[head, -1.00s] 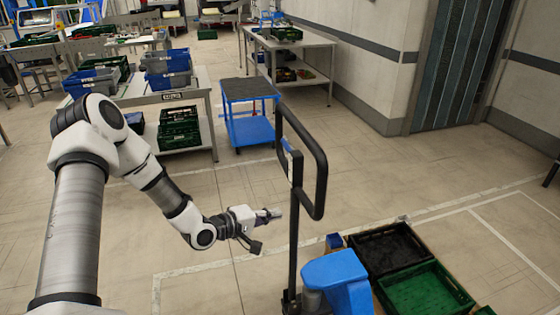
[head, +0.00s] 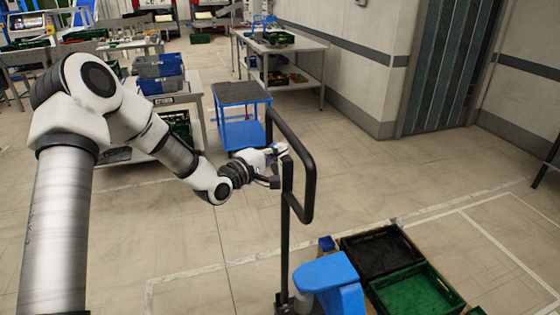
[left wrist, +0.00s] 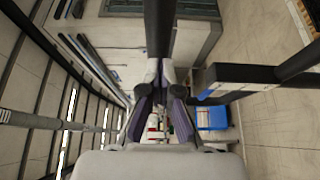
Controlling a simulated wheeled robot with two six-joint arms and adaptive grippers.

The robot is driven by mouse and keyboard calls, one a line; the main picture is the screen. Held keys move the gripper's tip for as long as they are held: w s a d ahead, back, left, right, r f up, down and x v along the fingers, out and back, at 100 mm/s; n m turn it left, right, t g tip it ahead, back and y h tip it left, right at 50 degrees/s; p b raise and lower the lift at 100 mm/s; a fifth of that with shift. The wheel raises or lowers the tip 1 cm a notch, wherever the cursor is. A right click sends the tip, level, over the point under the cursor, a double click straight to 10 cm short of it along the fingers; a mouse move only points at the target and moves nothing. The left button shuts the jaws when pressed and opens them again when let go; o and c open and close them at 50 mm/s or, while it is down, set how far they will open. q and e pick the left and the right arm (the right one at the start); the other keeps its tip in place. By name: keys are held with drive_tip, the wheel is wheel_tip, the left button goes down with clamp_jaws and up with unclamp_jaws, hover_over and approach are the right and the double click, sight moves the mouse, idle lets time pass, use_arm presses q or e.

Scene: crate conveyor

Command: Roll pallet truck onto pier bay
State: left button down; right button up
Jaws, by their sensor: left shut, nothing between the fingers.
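The pallet truck has a blue body (head: 330,273) and an upright black handle (head: 308,190) with a loop at the top, at the lower middle of the head view. My left gripper (head: 279,152) is shut and empty beside the upper left part of the handle loop. I cannot tell whether it touches the handle. In the left wrist view its dark fingers (left wrist: 162,92) are close together, with dark bars of the handle (left wrist: 245,74) near them. White floor lines (head: 490,232) lie right of the truck; I cannot tell whether they mark the pier bay. My right gripper is not in view.
A black crate (head: 398,236) and a green crate (head: 450,289) sit beside the truck's body. A blue cart (head: 240,134) stands behind the handle. A table (head: 290,48) stands along the wall. Open floor lies left and right of the truck.

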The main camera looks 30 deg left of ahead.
sight(295, 149)
use_arm(q)
drive_tip(key=shift+w+d+r, duration=0.1)
drive_tip(key=shift+d, duration=0.05)
drive_tip(key=shift+d, duration=0.1)
drive_tip(key=shift+w+d+r+b, duration=0.1)
drive_tip(key=shift+w+d+b, duration=0.25)
drive_tip(key=shift+w+b, duration=0.35)
drive_tip(key=shift+w+d+b, duration=0.6)
drive_tip(key=shift+w+d, duration=0.75)
drive_tip(key=shift+s+a, duration=0.1)
